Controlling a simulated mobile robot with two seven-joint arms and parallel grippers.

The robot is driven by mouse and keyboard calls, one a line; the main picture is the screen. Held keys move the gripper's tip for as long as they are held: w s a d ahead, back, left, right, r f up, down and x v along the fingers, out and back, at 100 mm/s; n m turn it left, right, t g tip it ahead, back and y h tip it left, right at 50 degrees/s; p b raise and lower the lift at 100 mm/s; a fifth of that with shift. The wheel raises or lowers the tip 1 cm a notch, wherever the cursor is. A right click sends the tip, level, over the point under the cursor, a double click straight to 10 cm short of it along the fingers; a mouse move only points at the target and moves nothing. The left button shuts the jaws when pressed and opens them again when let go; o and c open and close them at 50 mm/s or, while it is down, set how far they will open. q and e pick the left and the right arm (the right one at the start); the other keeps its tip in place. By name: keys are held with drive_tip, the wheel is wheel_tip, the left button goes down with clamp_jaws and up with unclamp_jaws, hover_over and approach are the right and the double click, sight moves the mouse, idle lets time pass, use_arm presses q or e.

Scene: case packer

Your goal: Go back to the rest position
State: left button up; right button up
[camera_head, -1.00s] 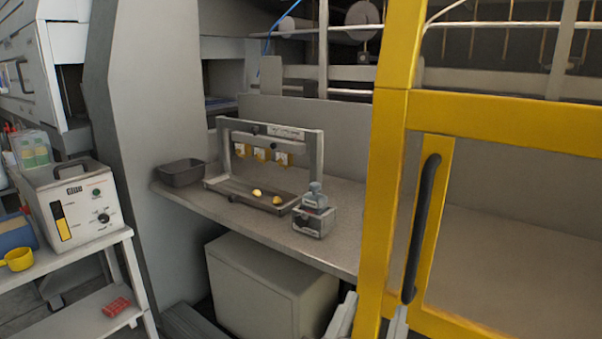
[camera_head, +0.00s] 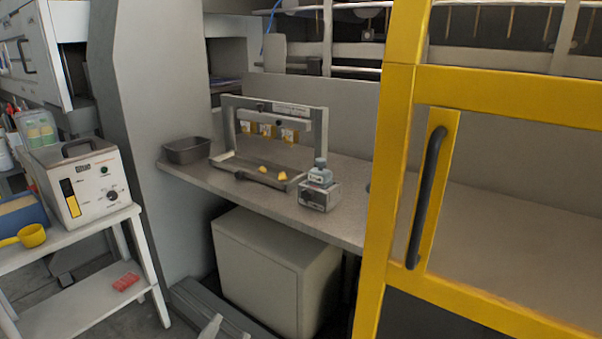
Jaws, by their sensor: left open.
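My left gripper (camera_head: 229,329) shows only by its light grey fingertips at the bottom edge of the head view, in front of the beige box under the counter. The fingertips are apart with nothing visible between them. The rest of that arm is out of the picture. My right gripper is not in view.
The yellow door frame (camera_head: 398,140) with a black handle (camera_head: 427,198) stands at right. The counter (camera_head: 345,221) holds a dark bin (camera_head: 188,151), a metal rack and a small bottle (camera_head: 320,174). The beige box (camera_head: 262,270) sits below. A white stepped stand is at left.

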use_arm(q)
drive_tip(key=s+a+f+g, duration=0.2)
drive_tip(key=a+f, duration=0.2)
drive_tip(key=f, duration=0.4)
drive_tip(key=s+a+f+g, duration=0.1)
drive_tip(key=a+f+g, duration=0.2)
drive_tip(key=f, duration=0.5)
drive_tip(key=s+a+f+g, duration=0.1)
drive_tip(key=s+a+f, duration=0.8)
drive_tip(key=a, duration=0.3)
drive_tip(key=d+n, duration=0.6)
drive_tip(key=d, duration=0.3)
drive_tip(key=shift+d+f+t+h, duration=0.15)
drive_tip(key=shift+d+t+h, duration=0.15)
drive_tip(key=shift+w+d, duration=0.1)
